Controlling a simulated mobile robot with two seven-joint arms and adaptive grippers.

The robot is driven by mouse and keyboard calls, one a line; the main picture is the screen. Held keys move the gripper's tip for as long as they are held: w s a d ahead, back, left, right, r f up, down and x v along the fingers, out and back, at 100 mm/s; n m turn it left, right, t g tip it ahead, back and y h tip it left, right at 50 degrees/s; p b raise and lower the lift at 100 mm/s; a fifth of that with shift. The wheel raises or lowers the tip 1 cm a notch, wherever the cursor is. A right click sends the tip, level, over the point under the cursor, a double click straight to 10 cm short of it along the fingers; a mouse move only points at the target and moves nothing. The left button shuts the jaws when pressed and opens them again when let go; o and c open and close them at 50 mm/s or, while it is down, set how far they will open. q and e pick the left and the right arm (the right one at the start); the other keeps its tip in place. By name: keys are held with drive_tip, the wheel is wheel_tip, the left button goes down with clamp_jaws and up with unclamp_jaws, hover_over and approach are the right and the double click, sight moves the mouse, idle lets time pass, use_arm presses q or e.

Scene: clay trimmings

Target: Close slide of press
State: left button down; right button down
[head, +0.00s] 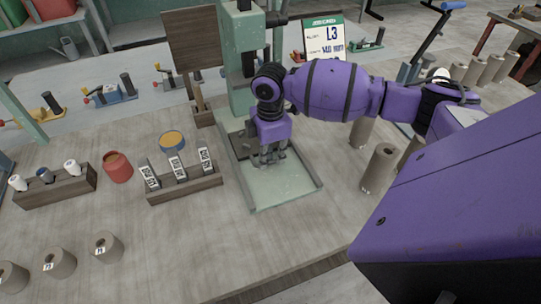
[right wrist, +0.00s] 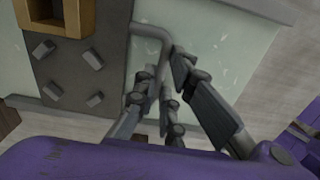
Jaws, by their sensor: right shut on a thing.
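The pale green press (head: 237,75) stands upright on the table, with a low-rimmed base (head: 285,190) reaching toward me. A dark slide plate (head: 238,150) lies on that base, partly hidden behind my right gripper (head: 270,158). In the right wrist view the slide (right wrist: 75,65) is a dark plate with several grey studs and a yellow-brown square frame. A grey bent handle (right wrist: 150,32) stands at its edge. My right gripper (right wrist: 160,100) is shut on this handle, with fingers on both sides of it. My left gripper is out of view.
A wooden holder (head: 185,190) with labelled pieces stands left of the base, near a red pot (head: 117,167) and a yellow-topped tin (head: 172,140). Grey-brown cylinders (head: 380,168) stand to the right. A sign (head: 323,38) stands behind.

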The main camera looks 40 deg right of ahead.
drive_tip(key=w, duration=0.3)
drive_tip(key=w+d, duration=0.1)
drive_tip(key=w, duration=0.2)
drive_tip(key=shift+d+b, duration=0.2)
drive_tip(key=shift+b, duration=0.1)
drive_tip(key=shift+w, duration=0.3)
drive_tip(key=shift+d+r, duration=0.1)
drive_tip(key=shift+r, duration=0.1)
drive_tip(key=c, duration=2)
unclamp_jaws()
drive_tip(key=shift+w, duration=0.1)
drive_tip(key=shift+o, duration=0.5)
drive_tip(key=shift+f, duration=0.15)
